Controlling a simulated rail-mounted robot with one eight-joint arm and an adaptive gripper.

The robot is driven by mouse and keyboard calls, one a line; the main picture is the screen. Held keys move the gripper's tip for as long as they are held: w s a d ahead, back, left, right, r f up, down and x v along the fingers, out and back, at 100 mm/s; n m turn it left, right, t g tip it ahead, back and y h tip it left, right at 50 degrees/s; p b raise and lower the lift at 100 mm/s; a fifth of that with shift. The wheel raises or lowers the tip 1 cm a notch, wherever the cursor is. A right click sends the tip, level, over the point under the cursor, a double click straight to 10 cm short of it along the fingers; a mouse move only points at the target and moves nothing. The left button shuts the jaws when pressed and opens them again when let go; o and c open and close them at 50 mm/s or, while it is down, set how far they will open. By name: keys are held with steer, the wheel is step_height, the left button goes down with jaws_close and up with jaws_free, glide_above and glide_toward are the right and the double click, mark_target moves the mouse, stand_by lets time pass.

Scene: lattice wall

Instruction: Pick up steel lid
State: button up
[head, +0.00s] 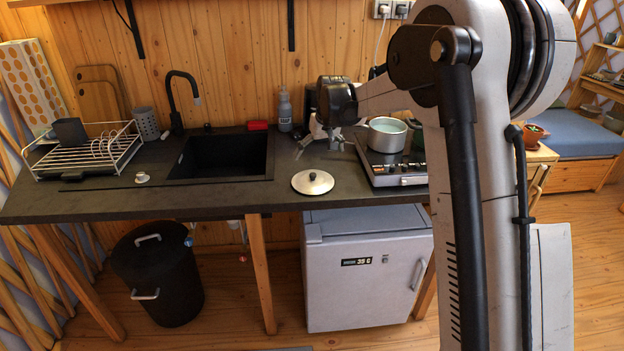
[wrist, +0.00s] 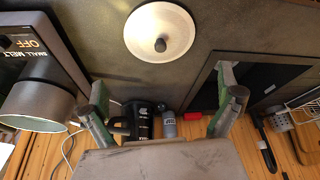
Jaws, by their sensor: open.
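The steel lid (head: 312,181) is a pale round disc with a small dark knob. It lies flat on the dark counter between the sink and the hot plate. In the wrist view the lid (wrist: 160,38) is at the top middle, fully in sight. My gripper (head: 320,142) is above the back of the counter, behind the lid in the head view. In the wrist view my gripper (wrist: 163,105) has its two fingers wide apart with nothing between them. The lid is beyond the fingertips and not touched.
A pot (head: 387,135) stands on the hot plate (head: 392,168) right of the lid. The black sink (head: 222,156) is to the left. A grey bottle (head: 285,110) and a red sponge-like block (head: 258,125) stand at the back. The counter (head: 290,200) around the lid is clear.

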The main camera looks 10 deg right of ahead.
mark_target(314, 175)
steer(key=x, duration=0.8)
steer(key=shift+w+f, duration=0.2)
steer(key=shift+f, duration=0.15)
steer(key=shift+s+p+x, duration=0.2)
steer(key=shift+p+x, duration=0.35)
steer(key=shift+x, duration=2.15)
steer(key=shift+f, duration=0.1)
steer(key=shift+s, duration=0.15)
steer(key=c, duration=1.5)
steer(key=shift+o, duration=0.2)
